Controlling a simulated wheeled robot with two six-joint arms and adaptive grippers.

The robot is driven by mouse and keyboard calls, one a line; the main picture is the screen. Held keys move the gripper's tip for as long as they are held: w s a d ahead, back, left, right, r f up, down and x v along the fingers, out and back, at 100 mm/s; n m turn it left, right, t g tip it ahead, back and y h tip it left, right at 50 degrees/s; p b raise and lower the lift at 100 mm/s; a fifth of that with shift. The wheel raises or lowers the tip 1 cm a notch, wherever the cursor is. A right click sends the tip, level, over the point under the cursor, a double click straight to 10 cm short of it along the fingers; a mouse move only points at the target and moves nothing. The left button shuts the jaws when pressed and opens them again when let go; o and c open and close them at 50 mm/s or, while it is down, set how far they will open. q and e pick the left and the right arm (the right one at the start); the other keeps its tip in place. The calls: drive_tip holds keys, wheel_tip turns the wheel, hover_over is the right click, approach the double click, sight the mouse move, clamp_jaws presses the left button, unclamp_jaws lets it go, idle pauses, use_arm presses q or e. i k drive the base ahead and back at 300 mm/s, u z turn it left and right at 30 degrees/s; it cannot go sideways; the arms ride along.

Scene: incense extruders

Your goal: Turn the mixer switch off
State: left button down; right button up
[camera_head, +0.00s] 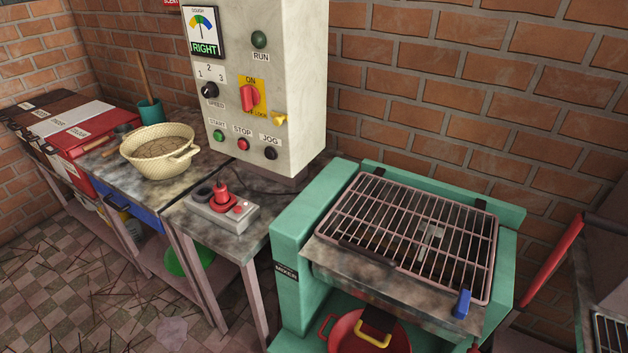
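A pale control box (270,80) hangs on the brick wall above the tables. Its red rotary switch (250,97) sits on a yellow plate, with ON printed above the knob. The red handle stands roughly upright, towards the ON mark. The green machine labelled MIXER (287,275) stands to the lower right of the box, with a metal grate (400,238) over its top. Neither of my grippers shows clearly in the head view.
A black speed knob (210,90), a green RUN lamp (259,39) and START, STOP and JOG buttons (244,144) share the panel. Below are a grey socket block (222,212) with a red plug and a cream basket (160,151). Open floor lies at the lower left.

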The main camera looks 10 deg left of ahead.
sight(250, 96)
drive_tip(key=z, duration=0.55)
drive_tip(key=k, duration=1.3)
drive_tip(key=u, duration=0.2)
drive_tip(key=i, duration=0.65)
drive_tip(key=u, duration=0.75)
drive_tip(key=i, duration=0.85)
drive_tip(key=z, duration=0.25)
